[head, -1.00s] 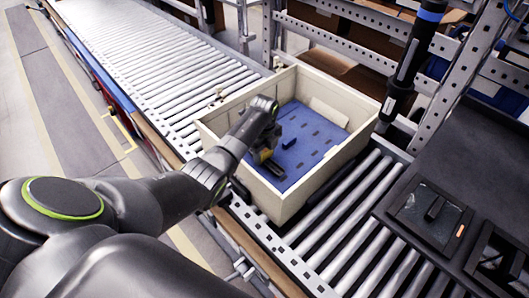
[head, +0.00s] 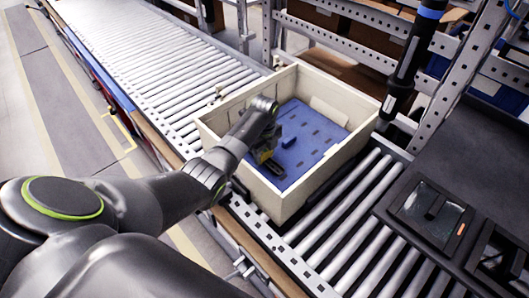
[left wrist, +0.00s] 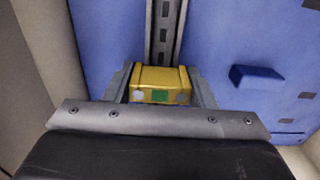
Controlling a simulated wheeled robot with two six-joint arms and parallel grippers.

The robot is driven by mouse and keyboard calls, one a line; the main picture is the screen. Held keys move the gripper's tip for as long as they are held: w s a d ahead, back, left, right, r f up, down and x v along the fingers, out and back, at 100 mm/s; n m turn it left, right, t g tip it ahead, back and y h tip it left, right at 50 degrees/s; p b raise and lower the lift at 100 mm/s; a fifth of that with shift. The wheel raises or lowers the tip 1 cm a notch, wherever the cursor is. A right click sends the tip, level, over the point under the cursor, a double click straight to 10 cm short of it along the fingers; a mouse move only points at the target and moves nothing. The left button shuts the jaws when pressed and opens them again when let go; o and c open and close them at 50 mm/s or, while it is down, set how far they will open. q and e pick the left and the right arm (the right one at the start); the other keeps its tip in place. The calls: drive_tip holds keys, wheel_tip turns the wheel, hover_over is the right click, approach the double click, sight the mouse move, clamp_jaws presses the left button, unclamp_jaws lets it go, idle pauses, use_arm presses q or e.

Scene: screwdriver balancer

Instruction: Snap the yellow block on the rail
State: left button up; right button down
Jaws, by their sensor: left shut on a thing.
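The yellow block (left wrist: 160,85) is between the two fingers of my left gripper (left wrist: 163,88) in the left wrist view. Its near face shows a green square between two pale round marks. The grey slotted rail (left wrist: 165,28) runs up the blue panel, directly beyond the block and in line with it. Whether the block touches the rail or sits on it, I cannot tell. In the head view my left gripper (head: 263,158) is down inside the crate near its left side, shut on the block. The arm hides much of the rail there. My right gripper is not in view.
The pale crate (head: 318,176) stands on a roller conveyor (head: 160,52). Its blue panel (head: 312,128) has dark slots. A small blue block (left wrist: 256,77) rises from the panel right of the rail. The crate wall (left wrist: 42,45) is close on the left.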

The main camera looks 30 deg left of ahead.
use_arm(q)
drive_tip(key=shift+s+f, duration=0.1)
drive_tip(key=o, duration=1.2)
drive_tip(key=shift+r+p, duration=1.2)
drive_tip(key=shift+r, duration=7.55)
drive_tip(key=shift+f, duration=0.15)
